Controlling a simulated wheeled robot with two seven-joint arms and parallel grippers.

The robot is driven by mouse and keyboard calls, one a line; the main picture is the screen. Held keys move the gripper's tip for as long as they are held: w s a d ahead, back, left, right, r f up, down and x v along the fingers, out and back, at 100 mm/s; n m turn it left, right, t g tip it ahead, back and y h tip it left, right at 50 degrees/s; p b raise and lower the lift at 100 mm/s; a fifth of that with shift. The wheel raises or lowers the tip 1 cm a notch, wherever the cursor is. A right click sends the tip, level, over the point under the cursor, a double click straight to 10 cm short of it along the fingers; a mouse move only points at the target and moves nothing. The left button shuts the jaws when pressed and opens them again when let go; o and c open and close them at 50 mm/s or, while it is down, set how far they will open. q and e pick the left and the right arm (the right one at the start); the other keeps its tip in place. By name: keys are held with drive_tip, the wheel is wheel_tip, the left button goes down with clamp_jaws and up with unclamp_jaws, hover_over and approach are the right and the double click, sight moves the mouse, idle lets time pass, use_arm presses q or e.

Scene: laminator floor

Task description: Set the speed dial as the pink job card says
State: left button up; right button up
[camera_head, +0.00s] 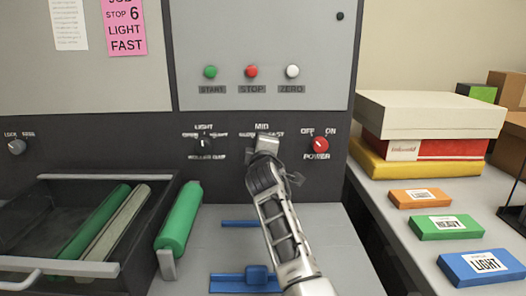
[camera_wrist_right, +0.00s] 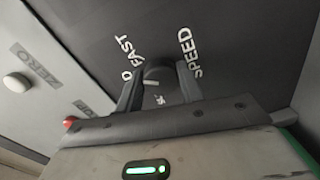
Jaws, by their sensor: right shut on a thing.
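The pink job card (camera_head: 125,26) hangs at the top left of the head view and reads STOP 6, LIGHT, FAST. The speed dial (camera_wrist_right: 158,74) is a dark round knob in the right wrist view, near printed FAST and SPEED. A small pale mark shows on it; I cannot tell clearly where it points. My right gripper (camera_wrist_right: 159,88) is shut on the dial, one finger on each side. In the head view my right gripper (camera_head: 267,146) covers the dial, below the word MID. My left gripper is not in view.
Left of the gripper is the LIGHT-labelled knob (camera_head: 205,144); right is the red power knob (camera_head: 320,145). Green (camera_head: 210,72), red (camera_head: 251,71) and white (camera_head: 292,71) buttons sit above. A dark tray with rolls (camera_head: 70,178) stands left; boxes (camera_head: 430,115) stand right.

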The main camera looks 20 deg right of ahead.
use_arm(q)
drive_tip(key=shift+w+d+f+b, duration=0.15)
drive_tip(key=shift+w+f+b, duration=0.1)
drive_tip(key=shift+b, duration=0.6)
use_arm(e)
drive_tip(key=m, duration=0.5)
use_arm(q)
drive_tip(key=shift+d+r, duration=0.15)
use_arm(e)
drive_tip(key=shift+m, duration=0.3)
drive_tip(key=o, duration=1)
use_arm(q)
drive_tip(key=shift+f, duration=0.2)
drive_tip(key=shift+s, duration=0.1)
